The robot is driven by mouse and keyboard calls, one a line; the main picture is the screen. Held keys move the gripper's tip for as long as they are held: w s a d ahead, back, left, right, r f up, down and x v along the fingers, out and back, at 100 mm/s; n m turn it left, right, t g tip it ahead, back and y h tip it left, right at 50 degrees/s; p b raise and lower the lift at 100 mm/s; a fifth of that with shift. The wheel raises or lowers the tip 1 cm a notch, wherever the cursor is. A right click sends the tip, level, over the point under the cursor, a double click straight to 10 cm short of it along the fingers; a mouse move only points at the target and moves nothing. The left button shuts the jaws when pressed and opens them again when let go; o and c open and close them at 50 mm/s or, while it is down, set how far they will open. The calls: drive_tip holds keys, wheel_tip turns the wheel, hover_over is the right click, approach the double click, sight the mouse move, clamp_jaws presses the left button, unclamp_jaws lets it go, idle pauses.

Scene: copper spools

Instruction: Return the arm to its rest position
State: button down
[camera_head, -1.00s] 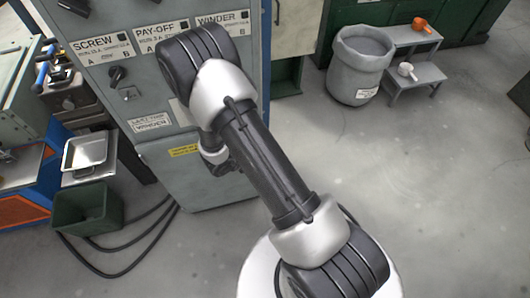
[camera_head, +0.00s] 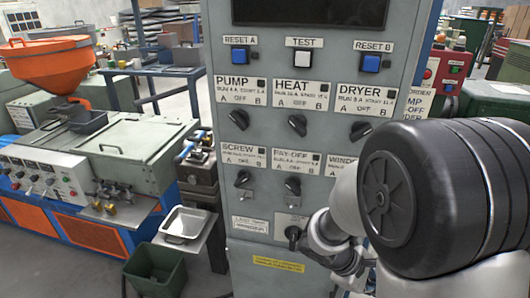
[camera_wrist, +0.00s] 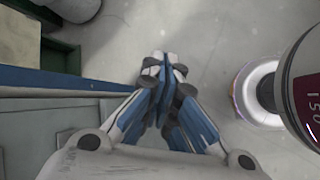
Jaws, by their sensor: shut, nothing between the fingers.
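My gripper (camera_wrist: 163,68) shows in the wrist view with its fingertips together and nothing between them. It points down at the bare grey floor, beside the blue edge of the cabinet on the left. In the head view my arm fills the lower right, in front of the grey control cabinet (camera_head: 305,118). The arm covers the cabinet's lower right part, including part of the winder label. My gripper's fingers cannot be made out in the head view.
The cabinet carries several black knobs, plus blue and white buttons. Left of it are a metal tray (camera_head: 185,224), a green bin (camera_head: 155,268) and an extruder with an orange hopper (camera_head: 48,62). In the wrist view a grey bucket (camera_wrist: 72,8) stands at top left; open floor (camera_wrist: 215,45) lies ahead.

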drive_tip(key=s+a+r+m+t+y, duration=0.2)
drive_tip(key=s+a+r+m+y, duration=0.2)
drive_tip(key=s+a+r+m, duration=0.1)
drive_tip(key=s+a+r+m+t+y, duration=0.2)
drive_tip(key=s+a+r+m, duration=0.3)
drive_tip(key=r, duration=0.7)
drive_tip(key=s+a+y, duration=0.1)
drive_tip(key=s+a, duration=0.1)
drive_tip(key=s, duration=0.1)
drive_tip(key=shift+s+m+y, duration=0.35)
drive_tip(key=shift+m+y, duration=0.05)
drive_tip(key=c, duration=2.3)
unclamp_jaws()
